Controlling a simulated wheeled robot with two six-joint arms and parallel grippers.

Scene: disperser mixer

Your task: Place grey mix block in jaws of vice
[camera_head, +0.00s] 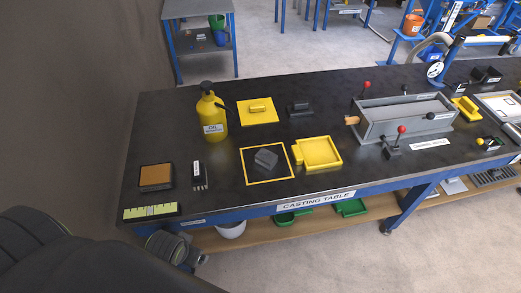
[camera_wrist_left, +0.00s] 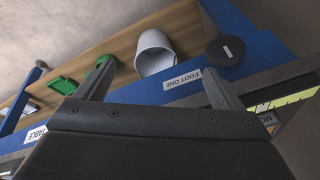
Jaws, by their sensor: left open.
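A dark grey block (camera_head: 266,158) lies tilted inside a yellow square outline on the black casting table, in the head view. I cannot make out a vice for certain in either view. My left arm comes in at the lower left of the head view, beside the table's front left corner. In the left wrist view my left gripper (camera_wrist_left: 160,88) is open, with nothing between its fingers. It points at the table's blue edge and the lower shelf, well away from the block. My right gripper is not in view.
A grey channel mould (camera_head: 408,117) with red-knobbed levers stands to the right.

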